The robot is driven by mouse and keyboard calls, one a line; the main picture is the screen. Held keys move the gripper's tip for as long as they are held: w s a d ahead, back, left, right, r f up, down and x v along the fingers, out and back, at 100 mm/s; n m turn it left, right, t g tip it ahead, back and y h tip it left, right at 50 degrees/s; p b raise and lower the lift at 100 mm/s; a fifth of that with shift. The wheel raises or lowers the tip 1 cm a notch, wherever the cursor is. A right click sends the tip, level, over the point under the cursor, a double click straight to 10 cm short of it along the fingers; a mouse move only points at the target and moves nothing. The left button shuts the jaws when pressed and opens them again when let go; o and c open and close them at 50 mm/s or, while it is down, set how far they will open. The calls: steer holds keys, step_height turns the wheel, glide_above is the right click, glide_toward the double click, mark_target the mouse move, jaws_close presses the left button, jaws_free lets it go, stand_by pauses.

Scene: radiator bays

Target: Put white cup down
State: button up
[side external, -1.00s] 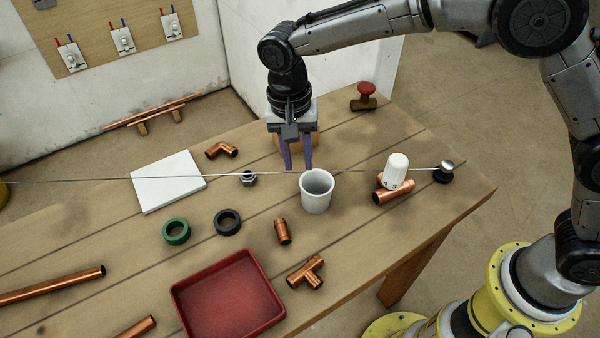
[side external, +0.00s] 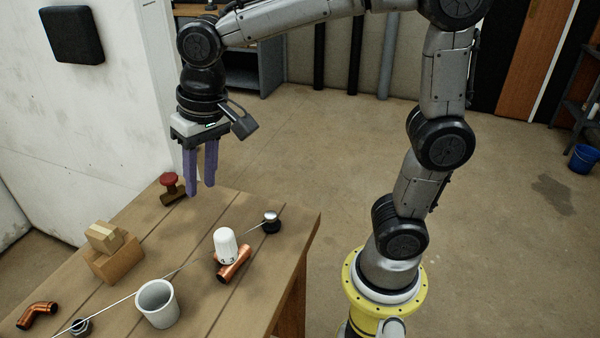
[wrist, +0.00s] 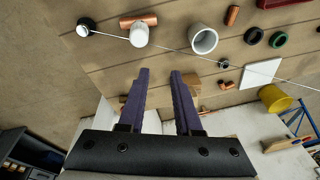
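The white cup (side external: 158,305) stands upright on the wooden table, with its open mouth up. In the wrist view the cup (wrist: 203,39) shows from above, beyond my fingertips and to their right. My gripper (side external: 202,190) points down with its purple fingers apart and nothing between them. It is above the table's back edge, close to the red-handled valve in the picture and clear of the cup. In the wrist view the gripper (wrist: 160,75) also shows a wide empty gap.
A white knob (side external: 225,243) and copper tee (side external: 235,263) stand right of the cup. Wooden blocks (side external: 116,265) and a red-handled valve (side external: 172,187) are near the back edge. A thin rod runs behind the cup to a black-and-silver knob (side external: 271,222).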

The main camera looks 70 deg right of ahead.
steer(key=s+d+f+n+t, duration=0.1)
steer(key=s+d, duration=0.3)
steer(key=s, duration=0.4)
steer(key=s+d+n+t, duration=0.2)
steer(key=s+d, duration=0.3)
steer(key=s, duration=0.2)
steer(key=shift+s+f+n, duration=0.4)
